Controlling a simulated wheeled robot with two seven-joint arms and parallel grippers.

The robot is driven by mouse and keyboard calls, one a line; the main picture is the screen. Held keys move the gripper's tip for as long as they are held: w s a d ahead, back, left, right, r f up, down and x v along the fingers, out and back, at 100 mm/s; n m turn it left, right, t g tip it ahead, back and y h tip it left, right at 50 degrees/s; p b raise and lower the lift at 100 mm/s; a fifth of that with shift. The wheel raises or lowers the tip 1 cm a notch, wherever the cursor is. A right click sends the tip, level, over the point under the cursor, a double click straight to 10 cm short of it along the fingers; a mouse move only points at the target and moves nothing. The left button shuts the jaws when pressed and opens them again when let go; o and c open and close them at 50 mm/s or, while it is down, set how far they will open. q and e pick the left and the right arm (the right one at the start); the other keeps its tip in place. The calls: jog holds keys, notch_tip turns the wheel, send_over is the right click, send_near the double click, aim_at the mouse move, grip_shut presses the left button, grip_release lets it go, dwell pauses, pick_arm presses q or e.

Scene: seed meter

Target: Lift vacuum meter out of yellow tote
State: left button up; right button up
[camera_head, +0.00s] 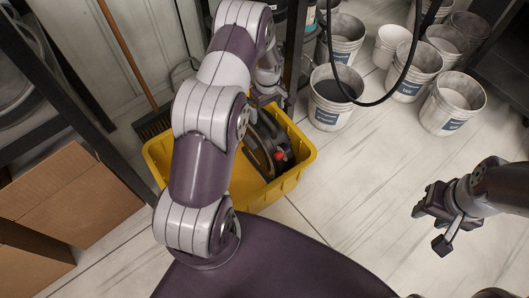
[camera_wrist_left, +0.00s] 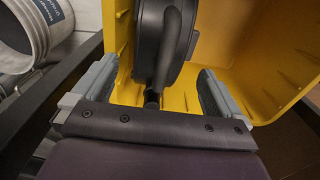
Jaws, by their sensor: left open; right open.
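The yellow tote (camera_head: 297,180) stands on the floor in front of me. The dark round vacuum meter (camera_head: 262,148) sits in it, with a small red part, and is partly hidden by my left arm. In the left wrist view the meter (camera_wrist_left: 150,45) and its curved black tube lie ahead between the fingers, against the yellow tote wall (camera_wrist_left: 245,60). My left gripper (camera_wrist_left: 160,92) is open, with its fingers either side of the meter's lower stem; I cannot tell whether they touch it. My right gripper (camera_head: 440,220) is open and empty, off to the right above the floor.
Several white buckets (camera_head: 335,95) stand behind and right of the tote. A black hose (camera_head: 400,75) hangs near them. A cardboard box (camera_head: 75,195) is at the left, and a broom (camera_head: 152,122) stands behind the tote. The floor right of the tote is clear.

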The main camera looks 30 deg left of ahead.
aim_at(266, 116)
pick_arm(q)
notch_tip(266, 116, down, 4)
jog(key=shift+a+f+b, duration=0.1)
jog(key=shift+f+b, duration=0.1)
jog(key=shift+b, duration=0.45)
jog(key=f+b, duration=0.2)
jog(key=f, duration=0.1)
jog(key=f+b, duration=0.1)
jog(key=f, duration=0.1)
jog(key=shift+a, duration=0.35)
jog(key=shift+r, duration=0.1)
pick_arm(e)
notch_tip(266, 116, down, 5)
jog(key=shift+f, duration=0.15)
pick_arm(q)
jog(key=c, duration=1.4)
jog(key=shift+w, duration=0.1)
jog(key=c, duration=0.3)
jog(key=shift+r, duration=0.15)
